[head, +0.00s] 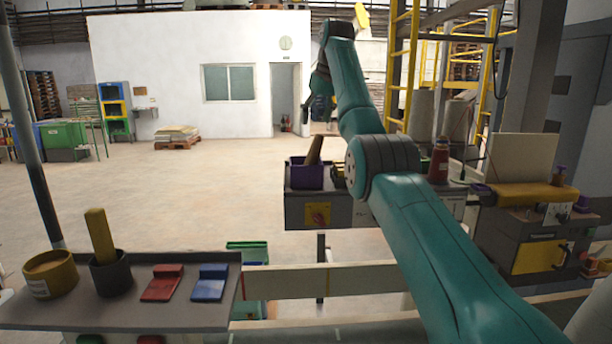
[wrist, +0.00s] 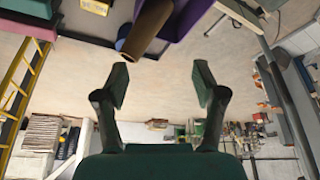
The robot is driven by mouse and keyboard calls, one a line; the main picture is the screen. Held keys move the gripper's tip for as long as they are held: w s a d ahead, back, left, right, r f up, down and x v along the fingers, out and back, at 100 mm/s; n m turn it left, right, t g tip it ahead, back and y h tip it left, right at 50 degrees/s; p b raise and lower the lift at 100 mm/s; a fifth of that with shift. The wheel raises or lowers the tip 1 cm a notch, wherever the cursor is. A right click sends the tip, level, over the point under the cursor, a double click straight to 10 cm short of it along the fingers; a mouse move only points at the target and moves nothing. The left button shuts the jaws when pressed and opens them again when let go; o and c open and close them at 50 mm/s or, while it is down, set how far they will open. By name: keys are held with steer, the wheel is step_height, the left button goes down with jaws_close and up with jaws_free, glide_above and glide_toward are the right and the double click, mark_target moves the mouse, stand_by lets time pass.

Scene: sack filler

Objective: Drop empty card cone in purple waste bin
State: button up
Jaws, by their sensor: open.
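The purple waste bin (head: 306,178) stands on a grey machine top in the middle of the head view. A brown card cone (head: 315,150) leans out of its top, with its lower part hidden by the bin wall. In the wrist view the brown cone (wrist: 149,27) shows at the top, against the purple bin (wrist: 196,20). My gripper (head: 319,106) is above the bin in the head view. In the wrist view my gripper (wrist: 161,82) is open, with nothing between its fingers; the cone is apart from them.
A dark red wound cone (head: 438,162) stands to the right, beyond my arm. A near table (head: 130,312) holds a yellow tub (head: 50,274), a dark cup with a yellow block, and red and blue pieces. Yellow ladders (head: 398,75) stand behind. Open floor lies left of the bin.

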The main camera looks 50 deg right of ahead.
steer(key=shift+v, duration=2.15)
steer(key=shift+s, duration=0.1)
